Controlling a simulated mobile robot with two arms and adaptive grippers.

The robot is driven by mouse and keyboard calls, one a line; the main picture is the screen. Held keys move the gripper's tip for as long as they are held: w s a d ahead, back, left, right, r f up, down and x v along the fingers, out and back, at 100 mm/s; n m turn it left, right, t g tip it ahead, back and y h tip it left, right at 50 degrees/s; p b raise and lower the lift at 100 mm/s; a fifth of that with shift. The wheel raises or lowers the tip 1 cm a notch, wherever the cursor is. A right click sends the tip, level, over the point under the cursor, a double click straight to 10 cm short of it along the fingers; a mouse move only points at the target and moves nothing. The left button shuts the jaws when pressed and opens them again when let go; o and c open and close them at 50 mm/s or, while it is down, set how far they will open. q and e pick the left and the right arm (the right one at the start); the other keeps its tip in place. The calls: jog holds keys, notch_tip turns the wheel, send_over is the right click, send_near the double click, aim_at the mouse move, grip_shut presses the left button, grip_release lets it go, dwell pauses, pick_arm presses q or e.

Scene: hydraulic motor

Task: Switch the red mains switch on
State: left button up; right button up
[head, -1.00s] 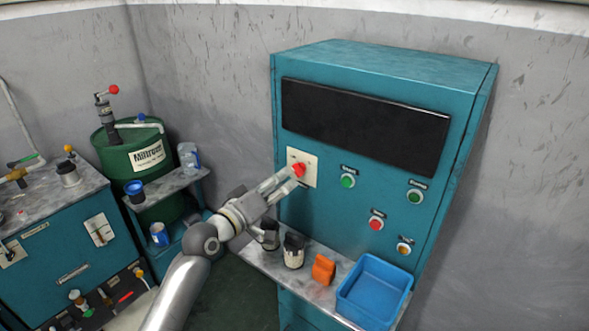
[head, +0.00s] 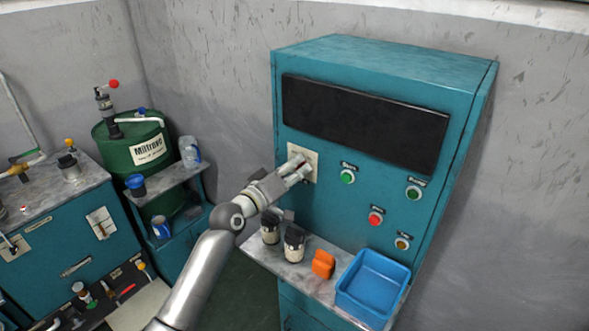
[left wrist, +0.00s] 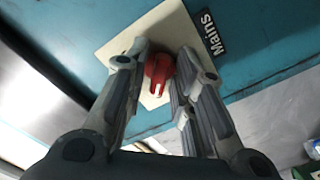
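The red mains switch is a rotary knob on a cream plate (head: 311,157) on the teal control cabinet. In the left wrist view the red knob (left wrist: 159,73) sits between my two fingertips, on the plate beside a dark "Mains" label (left wrist: 211,33). My left gripper (head: 297,166) reaches the plate from the lower left and mostly hides the knob in the head view. My right gripper is not in view.
Below the switch a shelf (head: 291,271) holds two dark-capped jars (head: 294,244), an orange object (head: 323,264) and a blue bin (head: 372,283). Green and red buttons (head: 347,176) sit to the right. A green drum (head: 136,153) and workbench stand at the left.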

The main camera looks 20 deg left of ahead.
pick_arm(q)
grip_shut()
jog(key=shift+m, duration=0.3)
jog(key=m+b, duration=0.1)
jog(key=m, duration=0.1)
jog(key=shift+f+m+b, duration=0.15)
jog(key=shift+m+b, duration=0.2)
jog(key=shift+m, duration=0.05)
jog(key=m+b, duration=0.1)
jog(key=m, duration=1.3)
jog(key=shift+a, duration=0.1)
jog(key=shift+m, duration=0.4)
jog(key=o, duration=0.5)
grip_release()
